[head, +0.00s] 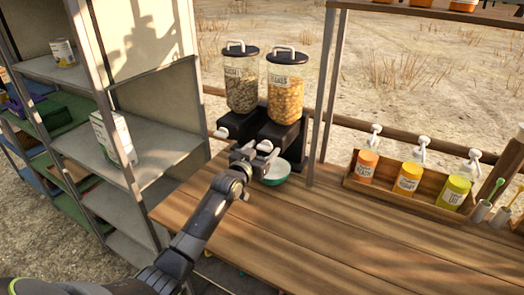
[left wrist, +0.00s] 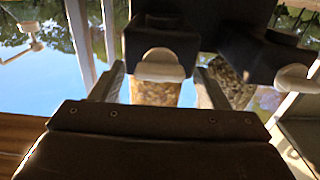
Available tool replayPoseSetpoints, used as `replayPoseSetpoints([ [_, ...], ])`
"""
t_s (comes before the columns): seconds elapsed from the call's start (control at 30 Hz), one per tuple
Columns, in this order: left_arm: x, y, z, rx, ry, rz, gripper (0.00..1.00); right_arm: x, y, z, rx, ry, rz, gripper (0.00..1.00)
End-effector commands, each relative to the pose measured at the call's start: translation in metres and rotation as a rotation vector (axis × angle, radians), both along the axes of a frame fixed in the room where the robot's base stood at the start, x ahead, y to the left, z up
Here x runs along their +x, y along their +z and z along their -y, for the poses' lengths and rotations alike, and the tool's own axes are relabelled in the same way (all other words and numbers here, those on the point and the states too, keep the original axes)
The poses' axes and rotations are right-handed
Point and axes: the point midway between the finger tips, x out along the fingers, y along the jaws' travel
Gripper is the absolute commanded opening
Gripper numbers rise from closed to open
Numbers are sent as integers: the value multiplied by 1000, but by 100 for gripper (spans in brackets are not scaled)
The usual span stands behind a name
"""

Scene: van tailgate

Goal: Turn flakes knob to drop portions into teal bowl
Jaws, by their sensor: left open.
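The flakes dispenser (head: 284,90) stands on the right of a black double stand, its clear hopper holding orange flakes. Its pale flakes knob (head: 265,146) is on the front. My left gripper (head: 256,160) is open in front of this knob. In the left wrist view the flakes knob (left wrist: 160,65) shows between the two spread fingers of my left gripper (left wrist: 160,82); I cannot tell whether they touch it. The teal bowl (head: 274,181) sits on the table below the flakes outlet, partly hidden by my gripper. Its contents are not clear. My right gripper is out of view.
A second dispenser (head: 241,85) with darker contents stands at left, its knob (head: 221,133) close by. A wooden rack (head: 400,190) with several labelled jars is at right. Metal shelves (head: 150,135) stand at left. The wooden table front (head: 330,240) is clear.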

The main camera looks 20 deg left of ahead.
Motion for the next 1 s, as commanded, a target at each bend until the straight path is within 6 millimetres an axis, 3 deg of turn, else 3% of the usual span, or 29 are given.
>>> replayPoseSetpoints([
  [0.27,1,0,0,0,0,0,69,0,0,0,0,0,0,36],
  [0.63,1,0,0,0,0,-1,24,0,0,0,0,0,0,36],
  [1.0,1,-2,0,69,0,4,24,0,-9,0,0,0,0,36],
])
